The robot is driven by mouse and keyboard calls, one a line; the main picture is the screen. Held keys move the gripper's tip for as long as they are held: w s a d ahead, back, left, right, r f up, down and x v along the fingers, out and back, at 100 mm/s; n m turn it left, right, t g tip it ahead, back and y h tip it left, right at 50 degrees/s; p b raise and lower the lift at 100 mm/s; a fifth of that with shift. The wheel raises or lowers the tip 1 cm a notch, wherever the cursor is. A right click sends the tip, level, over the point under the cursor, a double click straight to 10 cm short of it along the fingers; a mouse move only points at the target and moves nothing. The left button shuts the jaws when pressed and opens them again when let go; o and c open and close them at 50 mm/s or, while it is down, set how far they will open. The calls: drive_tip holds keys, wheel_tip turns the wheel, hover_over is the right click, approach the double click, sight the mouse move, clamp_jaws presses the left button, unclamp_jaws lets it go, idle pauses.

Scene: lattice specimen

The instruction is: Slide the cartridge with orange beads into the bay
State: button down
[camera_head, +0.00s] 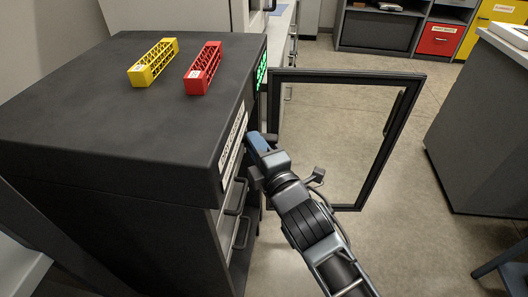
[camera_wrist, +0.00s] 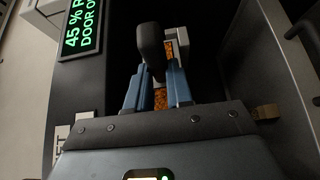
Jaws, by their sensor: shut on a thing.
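The cartridge with orange beads (camera_wrist: 160,97) shows in the wrist view between the blue fingers of my gripper (camera_wrist: 158,72), which is shut on it. More orange beads show beyond the fingertips, beside a dark rounded part (camera_wrist: 150,42) that hides some of the cartridge. A pale grey piece (camera_wrist: 182,38) frames the beads at the far end. In the head view my gripper (camera_head: 258,143) is at the open front of the black cabinet (camera_head: 130,130). The cartridge is hidden there. I cannot tell how far it sits inside the bay.
The cabinet's glass door (camera_head: 375,140) stands open just right of my arm. A yellow lattice block (camera_head: 153,62) and a red one (camera_head: 203,68) lie on the cabinet top. A green-lit display (camera_wrist: 82,25) is beside the opening. Drawer handles (camera_head: 238,200) project below. Floor beyond is clear.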

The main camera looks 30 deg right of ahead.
drive_tip(key=shift+w+a+b, duration=0.75)
drive_tip(key=shift+a+b, duration=0.2)
drive_tip(key=shift+a, duration=0.05)
drive_tip(key=shift+w+a+b, duration=0.7)
drive_tip(key=shift+a+b, duration=0.25)
drive_tip(key=shift+w+a+b, duration=0.25)
drive_tip(key=shift+a+b, duration=0.05)
drive_tip(key=shift+a, duration=0.15)
